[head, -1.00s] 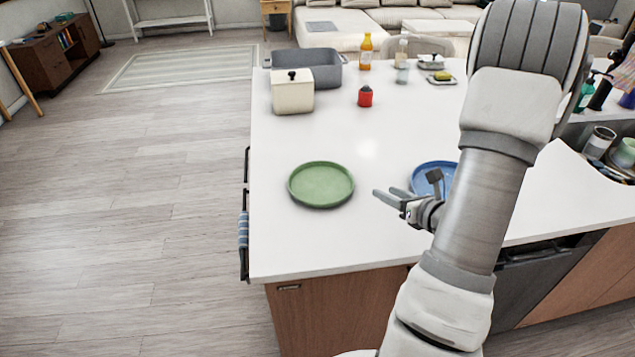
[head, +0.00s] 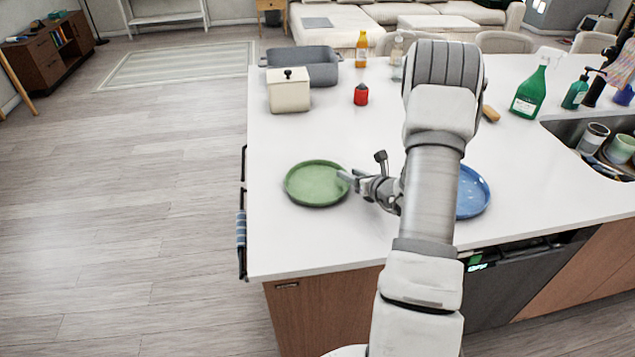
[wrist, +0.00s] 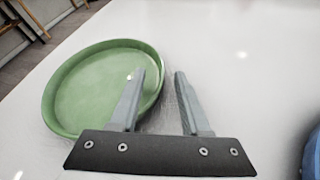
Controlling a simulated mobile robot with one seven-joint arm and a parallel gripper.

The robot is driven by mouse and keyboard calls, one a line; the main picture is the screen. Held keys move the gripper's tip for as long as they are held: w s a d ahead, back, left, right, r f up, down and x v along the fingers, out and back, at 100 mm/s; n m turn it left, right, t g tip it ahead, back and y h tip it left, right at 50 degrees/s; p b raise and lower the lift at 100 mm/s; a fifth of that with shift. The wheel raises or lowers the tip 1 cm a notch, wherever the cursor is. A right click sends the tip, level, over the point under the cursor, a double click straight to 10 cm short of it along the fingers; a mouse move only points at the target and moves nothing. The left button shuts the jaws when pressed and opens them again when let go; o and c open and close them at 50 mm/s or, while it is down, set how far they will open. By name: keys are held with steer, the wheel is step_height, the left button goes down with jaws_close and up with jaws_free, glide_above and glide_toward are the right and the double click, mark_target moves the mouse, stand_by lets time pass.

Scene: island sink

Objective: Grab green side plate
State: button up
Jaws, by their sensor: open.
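The green side plate (head: 312,184) lies flat on the white island top, near its left edge. My gripper (head: 350,179) is at the plate's right rim in the head view. In the wrist view the green plate (wrist: 95,88) fills the left side. My gripper (wrist: 162,75) is open there, with its left finger over or at the plate's right rim and its right finger outside it, above bare countertop. Whether a finger touches the rim cannot be told. Nothing is between the fingers except possibly the rim edge.
A blue plate (head: 472,192) lies to the right, partly behind my arm. A white canister (head: 289,92), a grey pan (head: 318,68) and a red jar (head: 361,95) stand farther back. A green spray bottle (head: 530,92) stands near the sink at the right. Countertop around the green plate is clear.

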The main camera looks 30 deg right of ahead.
steer(key=shift+x, duration=1.1)
jaws_close()
stand_by(0.6)
